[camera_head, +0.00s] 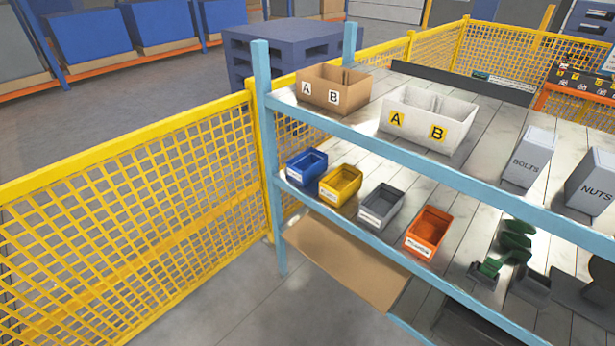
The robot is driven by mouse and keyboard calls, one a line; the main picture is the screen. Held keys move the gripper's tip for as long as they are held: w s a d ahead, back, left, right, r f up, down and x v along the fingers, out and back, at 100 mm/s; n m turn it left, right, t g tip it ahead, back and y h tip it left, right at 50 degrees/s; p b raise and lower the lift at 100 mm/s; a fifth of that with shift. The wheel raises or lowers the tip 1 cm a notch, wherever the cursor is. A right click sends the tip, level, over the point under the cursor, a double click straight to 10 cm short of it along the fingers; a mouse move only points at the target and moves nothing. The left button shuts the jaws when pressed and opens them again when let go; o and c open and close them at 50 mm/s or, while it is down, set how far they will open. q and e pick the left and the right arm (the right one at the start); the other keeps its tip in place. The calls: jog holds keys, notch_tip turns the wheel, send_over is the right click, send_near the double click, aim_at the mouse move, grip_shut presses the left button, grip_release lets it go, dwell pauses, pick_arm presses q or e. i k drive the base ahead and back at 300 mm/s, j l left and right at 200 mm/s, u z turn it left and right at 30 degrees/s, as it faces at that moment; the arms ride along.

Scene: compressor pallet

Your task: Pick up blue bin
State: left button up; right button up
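The small blue bin (306,167) stands on the lower visible shelf of the light blue rack, at its left end beside the corner post. It is upright, has a white label on its front, and looks empty. A yellow bin (340,185) is just right of it. Neither of my grippers shows in the head view.
A grey bin (381,206) and an orange bin (429,231) continue the row. The rack post (268,150) and the upper shelf beam (400,158) border the bins. A yellow mesh fence (130,215) runs along the left. Cardboard (345,262) lies below the row.

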aim_at(302, 169)
jog(key=i+z, duration=0.4)
jog(key=i, duration=0.6)
